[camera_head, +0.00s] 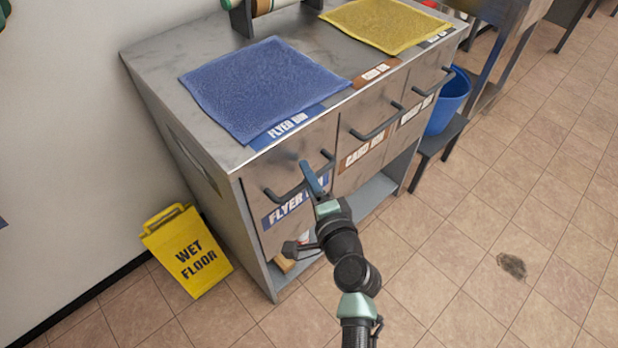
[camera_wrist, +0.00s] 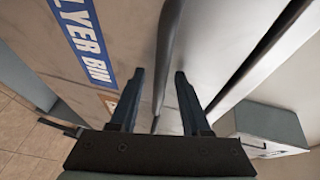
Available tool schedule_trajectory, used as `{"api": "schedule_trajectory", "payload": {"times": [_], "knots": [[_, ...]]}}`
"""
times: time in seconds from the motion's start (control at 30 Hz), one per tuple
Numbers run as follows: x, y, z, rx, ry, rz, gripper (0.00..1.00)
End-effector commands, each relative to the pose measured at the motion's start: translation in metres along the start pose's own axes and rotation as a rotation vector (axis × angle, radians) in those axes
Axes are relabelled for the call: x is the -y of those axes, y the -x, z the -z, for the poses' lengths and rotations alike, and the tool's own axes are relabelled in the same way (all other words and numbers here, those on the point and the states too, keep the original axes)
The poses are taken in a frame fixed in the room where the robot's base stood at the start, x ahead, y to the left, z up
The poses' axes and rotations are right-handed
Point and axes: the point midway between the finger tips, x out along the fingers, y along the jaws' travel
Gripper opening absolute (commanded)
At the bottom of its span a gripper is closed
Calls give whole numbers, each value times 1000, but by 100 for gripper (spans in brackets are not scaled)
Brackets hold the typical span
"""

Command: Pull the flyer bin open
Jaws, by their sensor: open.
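The flyer bin (camera_head: 259,178) is the left drawer front of a grey metal cabinet, with a blue "FLYER BIN" label; it looks closed. The label also shows in the wrist view (camera_wrist: 84,40). Its dark bar handle (camera_head: 283,193) runs across the front. My gripper (camera_head: 316,161) is at the right part of this handle. In the wrist view, my gripper (camera_wrist: 160,72) is open, with one finger on each side of the handle (camera_wrist: 166,50). The handle lies between the fingers, and I see a gap on both sides. Contact cannot be told.
The card bin drawer (camera_head: 357,122) is to the right, with another drawer beyond it. A blue towel (camera_head: 262,87) and a yellow towel (camera_head: 385,25) lie on top. A yellow wet floor sign (camera_head: 187,250) stands at the left. A blue bucket (camera_head: 447,103) is at the right.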

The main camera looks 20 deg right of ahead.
Motion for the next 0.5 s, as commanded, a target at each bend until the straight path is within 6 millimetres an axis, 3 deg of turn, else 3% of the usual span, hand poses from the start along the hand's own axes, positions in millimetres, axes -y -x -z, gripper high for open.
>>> {"api": "schedule_trajectory", "payload": {"times": [0.03, 0.3, 0.5], "knots": [[0, 0, 0, 0, 0, 0, 47], [0, 0, 0, 0, 0, 0, 0], [0, 0, 0, 0, 0, 0, 0]]}}
